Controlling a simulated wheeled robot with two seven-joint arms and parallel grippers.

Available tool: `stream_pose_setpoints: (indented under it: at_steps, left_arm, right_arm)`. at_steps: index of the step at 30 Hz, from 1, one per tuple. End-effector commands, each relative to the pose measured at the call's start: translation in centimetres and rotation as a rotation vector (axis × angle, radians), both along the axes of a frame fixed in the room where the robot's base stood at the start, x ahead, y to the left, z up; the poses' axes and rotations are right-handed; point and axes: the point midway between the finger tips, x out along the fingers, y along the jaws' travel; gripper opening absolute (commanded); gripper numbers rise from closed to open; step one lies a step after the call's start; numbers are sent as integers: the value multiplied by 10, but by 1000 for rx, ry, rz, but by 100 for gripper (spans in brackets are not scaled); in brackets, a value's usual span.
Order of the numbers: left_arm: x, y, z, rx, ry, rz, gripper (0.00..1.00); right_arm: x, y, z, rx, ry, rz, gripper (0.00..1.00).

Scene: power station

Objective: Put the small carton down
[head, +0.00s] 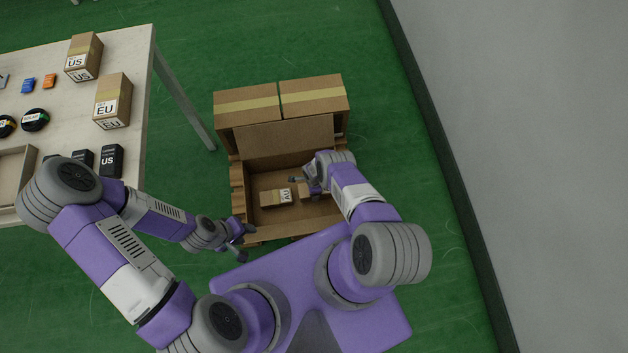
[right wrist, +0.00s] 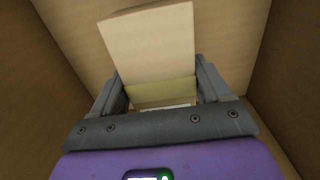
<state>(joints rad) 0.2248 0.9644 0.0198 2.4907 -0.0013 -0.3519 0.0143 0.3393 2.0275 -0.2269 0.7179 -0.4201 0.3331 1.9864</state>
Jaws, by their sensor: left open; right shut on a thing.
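My right gripper (head: 305,186) reaches down into a large open cardboard box (head: 252,215) and is shut on a small carton (right wrist: 150,45). In the right wrist view the brown carton with a paler tape band sits between the two fingers, with box walls around it. In the head view only a bit of this carton (head: 304,191) shows beside the gripper. I cannot tell whether it touches the box floor. Another small carton (head: 272,197) with a white label lies in the box just left of it. My left gripper (head: 244,239) is open and empty by the box's front left corner.
Two closed taped cartons (head: 247,105) (head: 314,96) stand behind the box's raised flap (head: 285,134). A table (head: 140,60) at the left holds US and EU cartons (head: 84,57) (head: 113,101) and small items. A grey wall (head: 520,130) bounds the right. Green floor between is clear.

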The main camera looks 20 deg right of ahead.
Motion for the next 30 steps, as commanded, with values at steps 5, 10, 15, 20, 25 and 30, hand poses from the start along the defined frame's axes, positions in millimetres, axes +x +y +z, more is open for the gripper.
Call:
stream_pose_setpoints:
  at_steps: [5,10,15,20,25,30]
  left_arm:
    - [0,0,0,0,0,0,43]
    - [0,0,0,0,0,0,43]
    - [0,0,0,0,0,0,43]
    - [0,0,0,0,0,0,43]
    - [0,0,0,0,0,0,43]
    - [0,0,0,0,0,0,43]
  right_arm:
    - [1,-1,-5,-2,-3,-4,26]
    - [1,-2,-6,-4,-3,-3,26]
    - [0,-2,-6,-4,-2,-3,100]
    - [0,-2,-6,-4,-2,-2,100]
    - [1,-1,-4,-3,-1,0,100]
    - [1,-1,3,-3,-1,4,100]
